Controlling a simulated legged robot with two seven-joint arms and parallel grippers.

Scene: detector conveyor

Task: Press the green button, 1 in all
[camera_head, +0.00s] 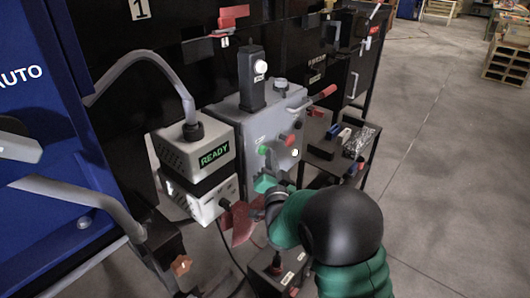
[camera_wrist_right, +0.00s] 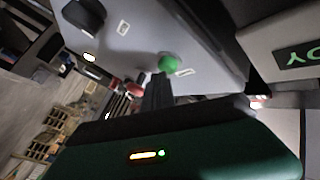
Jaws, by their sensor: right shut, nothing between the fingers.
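The green button (camera_head: 263,149) is on the front face of a grey control box (camera_head: 232,112), left of a red knob (camera_head: 287,139). In the right wrist view the button (camera_wrist_right: 168,63) is a round green cap on the grey panel (camera_wrist_right: 215,45). My right gripper (camera_head: 267,176) is just below the button in the head view, with nothing between its fingers. In the wrist view its dark fingertips (camera_wrist_right: 157,82) are shut together and point at the button's lower edge. Whether they touch it I cannot tell. My left gripper is out of view.
A white box with a READY display (camera_head: 214,155) stands left of the panel. A red-handled lever (camera_head: 324,93) sticks out at the panel's right. A dark shelf with small items (camera_head: 340,140) is to the right. Open floor lies at the far right.

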